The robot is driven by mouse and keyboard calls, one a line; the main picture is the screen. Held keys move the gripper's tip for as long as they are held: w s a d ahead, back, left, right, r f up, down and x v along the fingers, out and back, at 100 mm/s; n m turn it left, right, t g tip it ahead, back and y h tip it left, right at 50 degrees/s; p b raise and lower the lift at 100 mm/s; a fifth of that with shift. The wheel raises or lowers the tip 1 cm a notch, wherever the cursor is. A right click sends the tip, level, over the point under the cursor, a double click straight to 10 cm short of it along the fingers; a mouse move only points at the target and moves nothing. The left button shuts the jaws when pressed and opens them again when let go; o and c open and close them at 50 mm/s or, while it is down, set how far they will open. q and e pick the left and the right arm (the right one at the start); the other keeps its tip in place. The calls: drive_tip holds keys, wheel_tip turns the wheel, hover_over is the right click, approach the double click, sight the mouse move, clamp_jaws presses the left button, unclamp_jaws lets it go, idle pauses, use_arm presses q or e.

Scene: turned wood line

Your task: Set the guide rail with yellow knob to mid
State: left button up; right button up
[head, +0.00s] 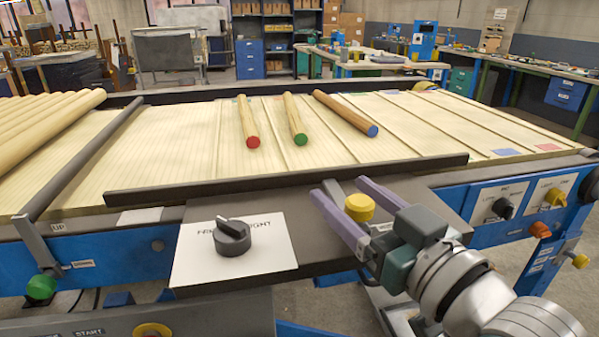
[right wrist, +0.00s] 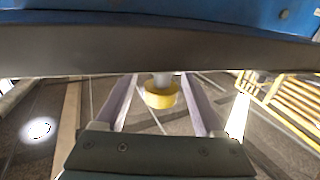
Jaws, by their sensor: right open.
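The yellow knob (head: 360,207) stands at the front edge of the bench, on the near side of a long dark guide rail (head: 285,182). My right gripper (head: 341,189) is open, with its two pale purple fingers on either side of the knob. In the right wrist view the yellow knob (right wrist: 161,93) sits between the open fingers (right wrist: 160,82), with visible gaps on both sides. I see no mark for mid, and the link between knob and rail is hidden. My left gripper is not in view.
Three rods with red (head: 253,142), green (head: 300,139) and blue (head: 372,130) ends lie on the slatted bed. A black selector (head: 232,237) on a white plate is left of my gripper. Another yellow knob (head: 555,197) is on the right panel.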

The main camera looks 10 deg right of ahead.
drive_tip(key=shift+x, duration=0.75)
drive_tip(key=shift+a, duration=0.1)
clamp_jaws()
idle(0.8)
